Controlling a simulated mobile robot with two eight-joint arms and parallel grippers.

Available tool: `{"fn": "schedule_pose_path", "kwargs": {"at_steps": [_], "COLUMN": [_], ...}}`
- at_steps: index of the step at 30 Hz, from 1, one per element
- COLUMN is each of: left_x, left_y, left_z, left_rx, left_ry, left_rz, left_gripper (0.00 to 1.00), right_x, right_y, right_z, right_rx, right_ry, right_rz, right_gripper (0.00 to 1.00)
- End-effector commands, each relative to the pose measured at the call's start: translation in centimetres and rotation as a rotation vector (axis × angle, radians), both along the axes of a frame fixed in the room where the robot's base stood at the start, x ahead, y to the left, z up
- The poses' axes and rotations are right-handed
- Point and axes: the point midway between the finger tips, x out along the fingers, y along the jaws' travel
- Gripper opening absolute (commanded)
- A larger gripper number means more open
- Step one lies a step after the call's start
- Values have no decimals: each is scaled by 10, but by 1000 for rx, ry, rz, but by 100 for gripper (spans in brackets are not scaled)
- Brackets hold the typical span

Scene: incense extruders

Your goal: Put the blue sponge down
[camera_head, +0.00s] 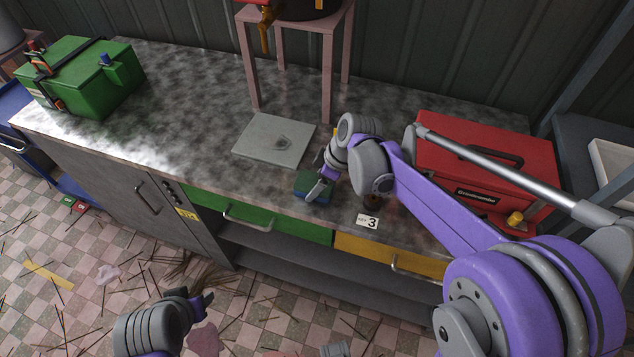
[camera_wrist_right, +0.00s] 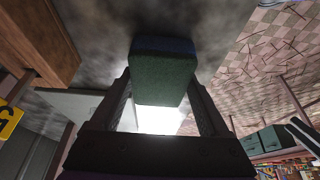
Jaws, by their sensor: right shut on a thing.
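The blue sponge (camera_head: 316,184) has a green side and is at the front part of the metal worktop (camera_head: 180,95), left of the "3" label. It also shows in the right wrist view (camera_wrist_right: 163,78), with its green face towards the camera, between the two fingers. My right gripper (camera_head: 320,180) is shut on it, reaching in from the right. I cannot tell whether the sponge touches the worktop or is just above it. My left gripper (camera_head: 203,302) is low in front of the cabinet, away from the worktop, with no object visible in it; its finger gap is unclear.
A grey square plate (camera_head: 272,139) lies just behind the sponge. A pink stool-like stand (camera_head: 293,12) is behind it. A red toolbox (camera_head: 485,150) stands right and a green box (camera_head: 85,75) far left. The worktop between the green box and the plate is clear.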

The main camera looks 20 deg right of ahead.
Motion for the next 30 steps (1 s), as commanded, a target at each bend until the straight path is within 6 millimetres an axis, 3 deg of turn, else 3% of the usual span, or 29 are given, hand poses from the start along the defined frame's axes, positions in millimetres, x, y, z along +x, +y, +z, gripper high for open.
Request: {"fn": "schedule_pose_path", "kwargs": {"at_steps": [8,9,12,23,30], "left_x": [-1,-1,-1,0,2], "left_y": [0,0,0,0,0], "left_z": [-3,-3,-2,1,7], "left_rx": [0,0,0,0,0], "left_ry": [1,1,1,-1,-3], "left_rz": [0,0,0,0,0], "left_gripper": [50,50,50,50,50], "right_x": [0,0,0,-1,-11], "right_y": [0,0,0,-2,-17], "right_z": [-3,-3,-3,6,49], "right_rx": [0,0,0,0,-1], "right_ry": [0,0,0,0,0], "right_rz": [0,0,0,-1,-2], "right_gripper": [18,82,100,100,100]}}
